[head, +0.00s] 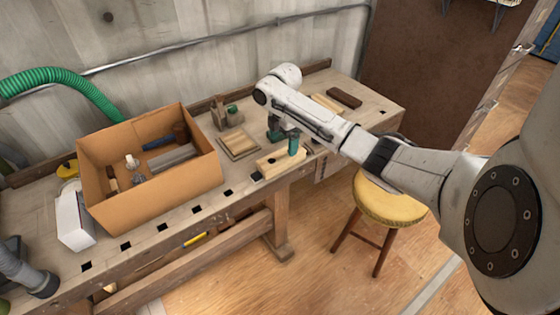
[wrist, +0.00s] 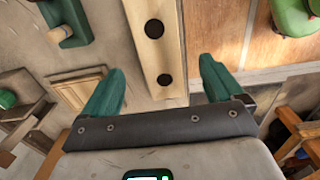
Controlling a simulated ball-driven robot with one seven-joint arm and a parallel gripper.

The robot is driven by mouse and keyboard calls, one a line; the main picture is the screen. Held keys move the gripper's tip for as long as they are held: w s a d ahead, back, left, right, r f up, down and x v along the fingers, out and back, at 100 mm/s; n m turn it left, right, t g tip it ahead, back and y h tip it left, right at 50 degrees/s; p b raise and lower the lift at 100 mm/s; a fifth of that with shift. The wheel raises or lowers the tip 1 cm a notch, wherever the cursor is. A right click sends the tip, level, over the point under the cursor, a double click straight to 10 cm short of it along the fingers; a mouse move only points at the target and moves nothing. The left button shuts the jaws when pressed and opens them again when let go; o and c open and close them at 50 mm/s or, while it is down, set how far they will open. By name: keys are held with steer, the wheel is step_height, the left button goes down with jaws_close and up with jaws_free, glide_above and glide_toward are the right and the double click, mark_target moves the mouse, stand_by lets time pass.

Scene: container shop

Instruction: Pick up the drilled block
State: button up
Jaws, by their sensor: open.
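The drilled block is a pale wooden bar with two dark round holes. In the wrist view the drilled block (wrist: 170,45) runs lengthwise between my two green fingertips. In the head view the block (head: 268,164) lies near the front edge of the workbench, partly covered by a finger. My gripper (head: 284,140) is open above the block, and its fingers also show in the wrist view (wrist: 158,80). No finger is visibly closed on the block. How far the fingertips are above it I cannot tell.
A cardboard box (head: 150,185) with tools stands left on the workbench (head: 180,225). A square wooden board (head: 238,144) and a wooden tool with a green knob (head: 224,115) lie behind the block. A dark brown block (head: 344,97) is at the back right. A yellow-topped stool (head: 388,205) stands in front.

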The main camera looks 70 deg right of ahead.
mark_target(281, 156)
steer(key=f, duration=0.8)
steer(key=shift+w+a+p, duration=0.2)
steer(key=shift+p, duration=0.15)
steer(key=shift+c, duration=0.2)
steer(key=c, duration=1.2)
steer(key=shift+c, duration=0.2)
steer(key=shift+r, duration=0.1)
